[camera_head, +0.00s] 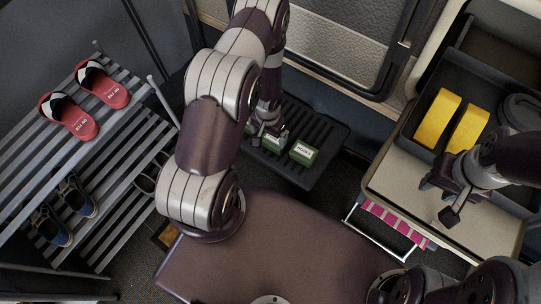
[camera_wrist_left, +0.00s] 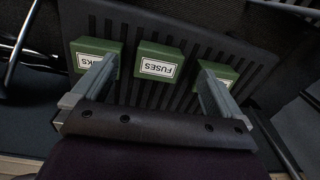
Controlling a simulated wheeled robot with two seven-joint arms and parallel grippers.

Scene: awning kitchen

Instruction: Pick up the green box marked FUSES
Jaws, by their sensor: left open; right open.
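The green box marked FUSES (camera_wrist_left: 159,62) lies in the middle of a row of three green boxes on a dark ribbed tray (camera_wrist_left: 150,98). In the wrist view its label appears upside down. My left gripper (camera_wrist_left: 156,74) is open, its fingers apart on either side of the FUSES box; contact cannot be told. In the head view the left gripper (camera_head: 268,134) is over the tray, partly hiding the middle box (camera_head: 272,141). My right gripper (camera_head: 447,198) is open and empty over the beige counter at the right.
A green box with a label ending in KS (camera_wrist_left: 88,52) and another green box (camera_wrist_left: 219,70), partly hidden by a finger, flank FUSES closely. A shoe rack (camera_head: 105,150) stands left. Yellow objects (camera_head: 437,117) lie in a dark tray at right.

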